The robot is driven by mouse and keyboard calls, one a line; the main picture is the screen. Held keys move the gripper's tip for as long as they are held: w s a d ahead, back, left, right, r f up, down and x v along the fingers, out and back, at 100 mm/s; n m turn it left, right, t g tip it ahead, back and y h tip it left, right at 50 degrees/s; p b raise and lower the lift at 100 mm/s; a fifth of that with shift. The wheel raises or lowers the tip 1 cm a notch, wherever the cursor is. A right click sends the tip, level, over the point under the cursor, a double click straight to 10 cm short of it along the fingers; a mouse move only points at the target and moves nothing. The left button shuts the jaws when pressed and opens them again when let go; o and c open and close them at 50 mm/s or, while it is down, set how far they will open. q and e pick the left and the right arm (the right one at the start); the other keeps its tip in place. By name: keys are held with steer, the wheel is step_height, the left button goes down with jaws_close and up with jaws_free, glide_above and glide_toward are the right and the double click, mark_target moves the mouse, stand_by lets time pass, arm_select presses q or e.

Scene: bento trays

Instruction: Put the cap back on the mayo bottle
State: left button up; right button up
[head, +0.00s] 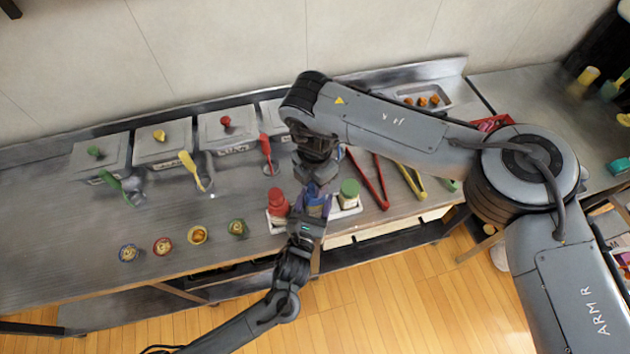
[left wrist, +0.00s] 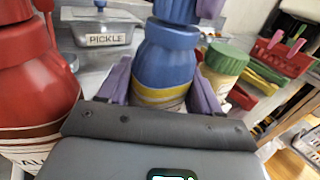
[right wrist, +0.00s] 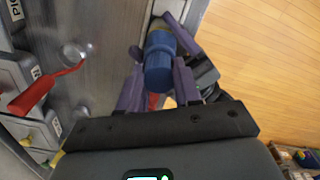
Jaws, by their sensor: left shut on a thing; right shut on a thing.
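The blue bottle (left wrist: 165,62) stands upright in the left wrist view, with a yellow band above a mostly hidden label. In the head view it is largely covered by the grippers (head: 316,210). My left gripper (head: 312,212) is shut around its body from the front, a finger on each side. The blue cap (right wrist: 158,68) is between the fingers of my right gripper (right wrist: 157,90), which is shut on it. The cap's lower part (left wrist: 178,10) shows right above the bottle top in the left wrist view. I cannot tell whether they touch.
A red bottle (head: 278,203) stands close on the left and a green-capped bottle (head: 349,193) close on the right, in a white tray (head: 338,212). Red tongs (head: 368,180) and yellow tongs (head: 411,180) lie to the right. Lidded containers (head: 165,150) line the back; small bowls (head: 197,236) sit front left.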

steer(key=m, duration=1.3)
steer(key=shift+m, duration=0.4)
steer(key=m, duration=0.6)
steer(key=shift+w, duration=0.1)
steer(key=m, duration=0.7)
steer(key=shift+m, duration=0.4)
steer(key=o, duration=1.2)
steer(key=shift+c, duration=0.2)
step_height(320, 180, up, 12)
